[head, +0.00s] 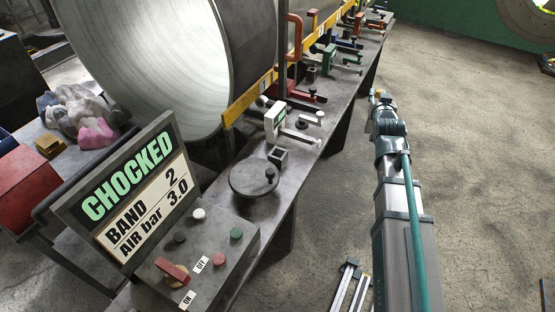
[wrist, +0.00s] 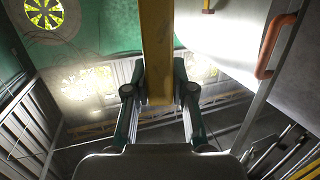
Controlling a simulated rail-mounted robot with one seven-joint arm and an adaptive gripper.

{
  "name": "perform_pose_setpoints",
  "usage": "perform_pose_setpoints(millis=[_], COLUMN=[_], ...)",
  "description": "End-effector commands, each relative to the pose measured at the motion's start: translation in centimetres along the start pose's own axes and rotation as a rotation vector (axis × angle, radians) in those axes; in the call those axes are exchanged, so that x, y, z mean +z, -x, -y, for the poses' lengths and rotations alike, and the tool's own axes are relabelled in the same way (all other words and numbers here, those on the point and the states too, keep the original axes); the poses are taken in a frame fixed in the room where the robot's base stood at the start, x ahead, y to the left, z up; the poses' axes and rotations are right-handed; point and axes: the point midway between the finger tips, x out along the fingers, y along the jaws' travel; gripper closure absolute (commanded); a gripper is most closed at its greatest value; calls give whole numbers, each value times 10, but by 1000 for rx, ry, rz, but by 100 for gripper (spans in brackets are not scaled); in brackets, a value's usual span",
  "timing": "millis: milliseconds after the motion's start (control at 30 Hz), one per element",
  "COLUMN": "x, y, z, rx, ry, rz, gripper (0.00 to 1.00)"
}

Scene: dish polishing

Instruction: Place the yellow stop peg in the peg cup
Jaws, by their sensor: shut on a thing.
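My gripper (wrist: 160,95) is shut on the yellow stop peg (wrist: 157,45), a long yellow bar that runs up out of the top of the wrist view between the two fingers. In the head view my gripper (head: 380,98) is over the floor side, right of the long bench, with the peg mostly hidden. I cannot tell for sure which thing is the peg cup. A small dark square holder (head: 278,156) stands on the bench behind the round plate, and a similar one (head: 312,74) stands farther back.
The long grey bench (head: 222,212) carries several clamps and levers along a yellow rail (head: 248,100). A large metal drum (head: 140,60) stands behind it. A control box (head: 205,240) and a sign reading CHOCKED (head: 130,190) are in front. An orange handle (wrist: 275,45) shows in the wrist view.

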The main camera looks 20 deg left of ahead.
Motion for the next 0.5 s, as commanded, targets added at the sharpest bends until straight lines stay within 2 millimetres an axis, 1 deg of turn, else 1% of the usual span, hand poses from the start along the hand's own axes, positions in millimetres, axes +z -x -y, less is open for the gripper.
perform_pose_setpoints(millis=[33, 67, 100, 167, 200, 267, 300, 467, 500], x=[2, 6, 12, 19, 24, 32, 36, 54, 58], y=[-2, -3, -4, -5, -5, -4, -3, 4, 7], z=[24, 37, 54, 80, 98, 123, 140, 202, 218], rx=[-26, -38, -56, -83, -101, -129, -149, -234, -258], ry=[5, 8, 11, 16, 19, 24, 27, 40, 43], rz=[3, 2, 3, 2, 1, 0, -1, -4, -4], gripper=[100, 100, 100, 100, 100, 100, 100, 100, 100])
